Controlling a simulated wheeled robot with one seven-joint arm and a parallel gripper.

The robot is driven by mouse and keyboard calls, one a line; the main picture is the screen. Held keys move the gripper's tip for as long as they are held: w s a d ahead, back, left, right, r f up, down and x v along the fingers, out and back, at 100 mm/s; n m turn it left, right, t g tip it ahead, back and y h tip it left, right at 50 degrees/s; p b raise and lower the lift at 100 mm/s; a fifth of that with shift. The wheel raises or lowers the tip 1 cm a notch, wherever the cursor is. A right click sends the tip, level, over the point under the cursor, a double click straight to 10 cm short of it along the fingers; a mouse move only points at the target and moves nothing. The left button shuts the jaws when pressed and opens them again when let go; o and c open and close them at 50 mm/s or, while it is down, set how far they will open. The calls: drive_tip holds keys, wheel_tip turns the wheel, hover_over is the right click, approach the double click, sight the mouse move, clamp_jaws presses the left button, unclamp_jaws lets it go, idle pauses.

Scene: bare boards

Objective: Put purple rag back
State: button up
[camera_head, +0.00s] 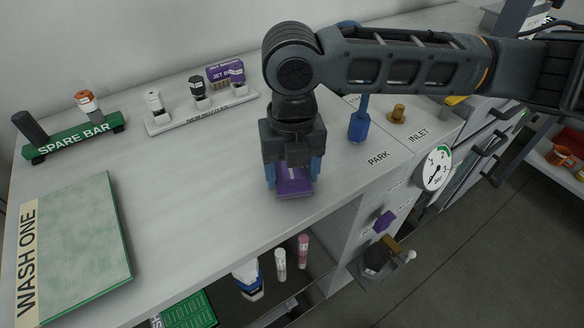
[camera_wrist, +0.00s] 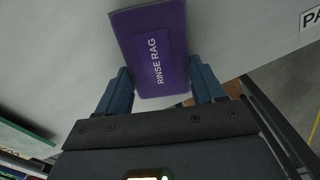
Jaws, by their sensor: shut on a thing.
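The purple rag (camera_wrist: 150,45), a flat piece lettered "RINSE RAG", is between the blue fingers of my gripper (camera_wrist: 163,88) in the wrist view. In the head view the purple rag (camera_head: 294,184) shows below my gripper (camera_head: 293,178), over the front part of the grey worktop. My gripper is shut on the rag and points down. I cannot tell whether the rag touches the worktop.
A green board (camera_head: 85,245) marked "WASH ONE" lies at left. A "SPARE BAR" rack (camera_head: 75,140) and a white rack (camera_head: 200,108) stand at the back. A blue post (camera_head: 358,127) stands by the "PARK" label. The worktop's middle is clear.

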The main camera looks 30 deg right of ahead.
sight(292, 176)
drive_tip(key=shift+f, duration=0.2)
drive_tip(key=o, duration=1.1)
wheel_tip(292, 176, up, 12)
drive_tip(key=shift+r+b, duration=0.25)
drive_tip(key=shift+b, duration=0.05)
